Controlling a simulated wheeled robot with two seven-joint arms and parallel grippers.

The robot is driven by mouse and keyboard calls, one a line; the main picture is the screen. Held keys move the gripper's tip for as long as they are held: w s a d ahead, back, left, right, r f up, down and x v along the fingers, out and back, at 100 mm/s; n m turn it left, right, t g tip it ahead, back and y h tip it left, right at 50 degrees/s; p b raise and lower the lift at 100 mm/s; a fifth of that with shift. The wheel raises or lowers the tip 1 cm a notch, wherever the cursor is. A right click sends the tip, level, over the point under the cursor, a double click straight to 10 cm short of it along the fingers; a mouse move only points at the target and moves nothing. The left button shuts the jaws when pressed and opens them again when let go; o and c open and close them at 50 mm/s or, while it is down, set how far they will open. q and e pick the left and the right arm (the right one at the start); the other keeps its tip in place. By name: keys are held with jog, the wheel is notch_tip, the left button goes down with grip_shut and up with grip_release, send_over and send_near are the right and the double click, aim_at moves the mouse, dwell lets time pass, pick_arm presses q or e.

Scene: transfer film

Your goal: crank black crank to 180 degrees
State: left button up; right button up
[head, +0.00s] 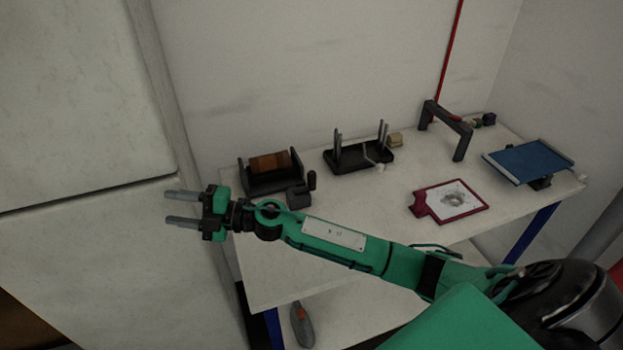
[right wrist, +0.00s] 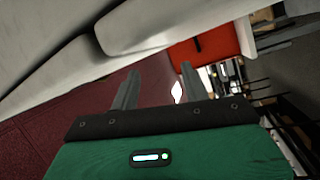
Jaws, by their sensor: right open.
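The black crank (head: 312,181) appears to be the small dark upright knob at the right front of a black holder (head: 272,186) with a brown roller, on the table's left end. A dark block (head: 298,196) sits by the knob, and the crank's angle is too small to read. My right gripper (head: 168,207) is open and empty, left of the holder and beyond the table's left edge, pointing left. Its two grey fingers also show apart in the right wrist view (right wrist: 158,80), with nothing between them. My left gripper is out of view.
On the white table (head: 385,213) stand a black tray with upright posts (head: 345,158), a dark arch (head: 459,128), a red-framed board (head: 455,197) and a blue panel (head: 528,161). A pale cabinet (head: 85,240) stands close to my right gripper. My right arm crosses the table's front.

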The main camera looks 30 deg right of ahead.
notch_tip(320, 180, down, 2)
jog(key=w+d+n+g+h, duration=0.1)
jog(key=w+n+g, duration=0.1)
jog(key=n+g, duration=0.3)
jog(key=g+h, duration=0.6)
jog(key=h, duration=0.9)
send_over(312, 173)
notch_tip(312, 173, down, 12)
jog(key=p, duration=0.5)
jog(key=shift+f, duration=0.5)
